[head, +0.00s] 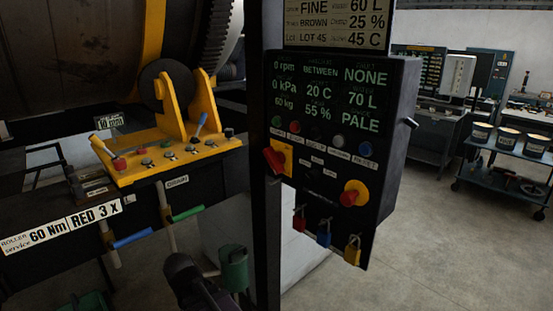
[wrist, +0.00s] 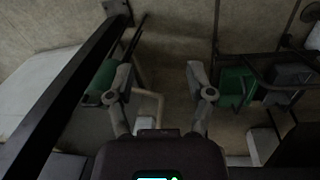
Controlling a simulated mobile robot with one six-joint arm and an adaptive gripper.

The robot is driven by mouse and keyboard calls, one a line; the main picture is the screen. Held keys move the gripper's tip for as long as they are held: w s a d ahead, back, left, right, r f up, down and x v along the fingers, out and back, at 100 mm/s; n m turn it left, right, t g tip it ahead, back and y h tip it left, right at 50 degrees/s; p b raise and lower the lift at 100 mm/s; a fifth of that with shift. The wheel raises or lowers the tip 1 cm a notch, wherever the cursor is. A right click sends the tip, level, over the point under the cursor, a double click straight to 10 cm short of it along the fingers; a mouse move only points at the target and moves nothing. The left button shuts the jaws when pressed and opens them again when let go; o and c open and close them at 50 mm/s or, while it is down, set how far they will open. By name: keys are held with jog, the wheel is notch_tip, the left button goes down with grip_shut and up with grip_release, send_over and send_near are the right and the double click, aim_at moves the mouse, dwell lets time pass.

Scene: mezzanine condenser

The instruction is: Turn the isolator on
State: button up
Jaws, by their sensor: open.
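A dark control panel (head: 338,150) hangs on a black post in the head view. On its face, a red rotary handle (head: 274,160) sits tilted on a yellow square plate at the left. No label is legible to tell which one is the isolator. My gripper (wrist: 159,82) is open and empty in the wrist view, its two fingers apart above the floor. Neither red handle shows in the wrist view, and my gripper touches neither.
Red (head: 299,222), blue (head: 323,238) and yellow (head: 352,251) padlocks hang under the panel. A yellow bracket (head: 180,150) with levers stands left of the post. A green container (head: 233,270) is low beside the post. A trolley with tins (head: 507,139) stands right; open floor lies between.

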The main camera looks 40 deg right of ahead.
jog(key=w+d+r+m+h+p, duration=0.3)
jog(key=w+d+r+h, duration=0.25)
jog(key=d, duration=0.45)
jog(key=m+t+h+p, duration=0.1)
jog(key=m+h+p, duration=0.3)
jog(key=h+p, duration=0.5)
send_near(269, 162)
jog(key=a+f+h+b, duration=0.1)
jog(key=f+h+b, duration=0.1)
jog(key=shift+s+a+r, duration=0.15)
jog(key=shift+s, duration=0.05)
jog(key=d, duration=0.9)
jog(key=w+d, duration=0.1)
jog(key=d, duration=0.3)
jog(key=shift+d, duration=0.4)
grip_shut()
